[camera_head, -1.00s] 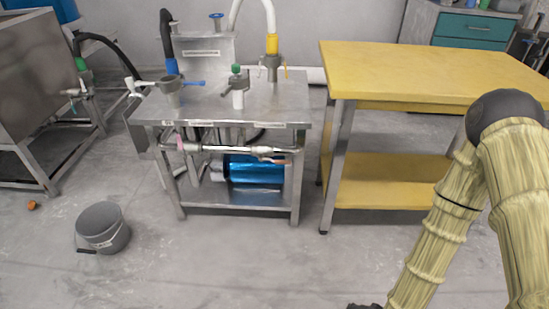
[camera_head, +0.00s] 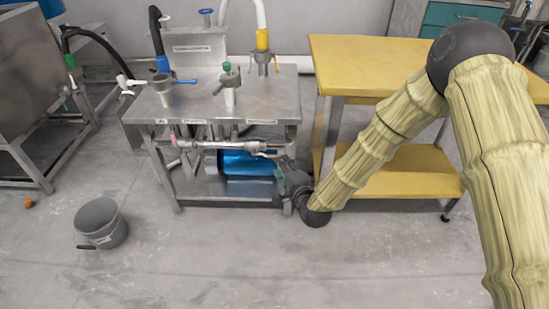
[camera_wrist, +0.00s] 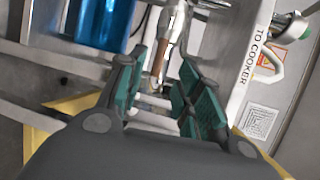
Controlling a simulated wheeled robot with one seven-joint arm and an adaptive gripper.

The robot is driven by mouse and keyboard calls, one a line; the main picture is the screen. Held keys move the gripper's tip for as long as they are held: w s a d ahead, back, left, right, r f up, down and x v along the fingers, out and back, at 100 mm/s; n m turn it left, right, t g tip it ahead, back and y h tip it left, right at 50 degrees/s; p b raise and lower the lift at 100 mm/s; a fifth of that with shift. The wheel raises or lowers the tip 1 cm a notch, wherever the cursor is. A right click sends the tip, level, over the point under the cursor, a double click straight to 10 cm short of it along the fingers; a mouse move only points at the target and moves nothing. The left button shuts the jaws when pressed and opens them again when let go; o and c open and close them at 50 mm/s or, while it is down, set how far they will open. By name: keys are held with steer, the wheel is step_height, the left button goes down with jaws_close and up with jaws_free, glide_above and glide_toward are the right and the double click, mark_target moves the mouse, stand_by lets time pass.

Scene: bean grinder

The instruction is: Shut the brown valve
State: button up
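The brown valve handle (camera_wrist: 158,78) shows in the wrist view, below a metal pipe fitting and between my fingers as seen there. In the head view its pipe (camera_head: 215,146) runs along the front of the steel grinder table (camera_head: 205,112); the handle end lies close to my gripper and is partly hidden. My gripper (camera_wrist: 160,95) is open, with teal pads on both sides and visible gaps to the handle. In the head view my gripper (camera_head: 285,172) is at the table's front right corner. I cannot tell how deep the handle sits between the pads.
A blue cylinder (camera_wrist: 103,22) is beside the valve under the table. A panel marked "TO COOKER" (camera_wrist: 255,60) stands close on the right in the wrist view. A yellow table (camera_head: 350,60) is to the right. A grey bucket (camera_head: 100,222) stands on otherwise open floor.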

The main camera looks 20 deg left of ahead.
steer(key=b+x, duration=0.1)
steer(key=x, duration=0.6)
steer(key=shift+w+a+b, duration=0.15)
steer(key=shift+b, duration=0.25)
jaws_close()
